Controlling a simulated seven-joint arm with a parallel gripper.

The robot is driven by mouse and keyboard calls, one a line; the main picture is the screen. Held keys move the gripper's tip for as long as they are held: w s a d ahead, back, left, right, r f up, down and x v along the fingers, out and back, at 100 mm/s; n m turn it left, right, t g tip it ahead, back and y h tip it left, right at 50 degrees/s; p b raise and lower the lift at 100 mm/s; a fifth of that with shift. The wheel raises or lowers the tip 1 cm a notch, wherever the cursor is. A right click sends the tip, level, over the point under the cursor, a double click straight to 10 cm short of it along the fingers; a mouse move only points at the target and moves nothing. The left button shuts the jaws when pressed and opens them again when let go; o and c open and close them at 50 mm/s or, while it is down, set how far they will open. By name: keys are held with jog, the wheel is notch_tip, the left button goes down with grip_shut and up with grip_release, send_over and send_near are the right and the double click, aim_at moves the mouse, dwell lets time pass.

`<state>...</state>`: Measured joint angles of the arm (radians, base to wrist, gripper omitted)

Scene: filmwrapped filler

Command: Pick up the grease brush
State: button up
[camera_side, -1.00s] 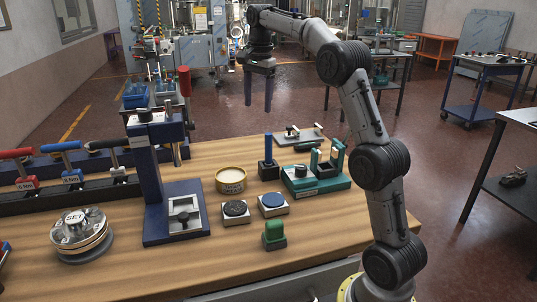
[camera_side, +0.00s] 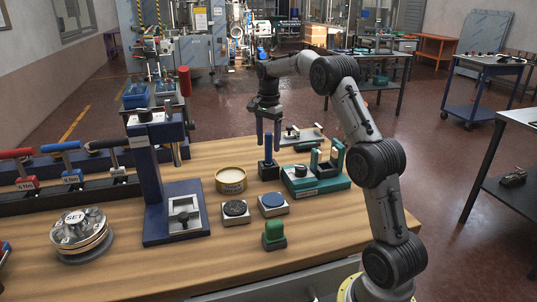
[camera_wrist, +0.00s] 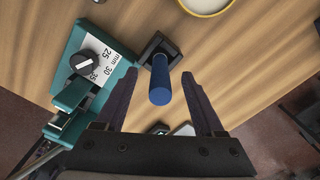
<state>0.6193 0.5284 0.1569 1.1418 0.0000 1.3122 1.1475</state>
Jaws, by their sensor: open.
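The grease brush appears to be the upright blue handle (camera_side: 268,150) standing in a small dark square holder (camera_side: 268,171) on the wooden bench. In the wrist view the blue handle (camera_wrist: 160,84) rises from its holder (camera_wrist: 158,48) toward the camera; any bristles are hidden. My gripper (camera_side: 268,140) points down at the handle's top, with its fingers apart. In the wrist view my gripper (camera_wrist: 159,74) is open and empty, the handle showing between its two fingertips with a gap on each side. I cannot tell how far the tips reach down beside it.
A green gauge fixture (camera_side: 318,182) stands close to the right of the holder. A yellow-rimmed tin (camera_side: 230,181) is to its left. Two square pads, black (camera_side: 236,212) and blue (camera_side: 273,204), and a green block (camera_side: 274,235) lie nearer. A blue press stand (camera_side: 160,190) is further left.

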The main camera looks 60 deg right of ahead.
aim_at(269, 152)
jog(key=shift+d+f, duration=0.1)
jog(key=shift+f, duration=2.3)
grip_shut()
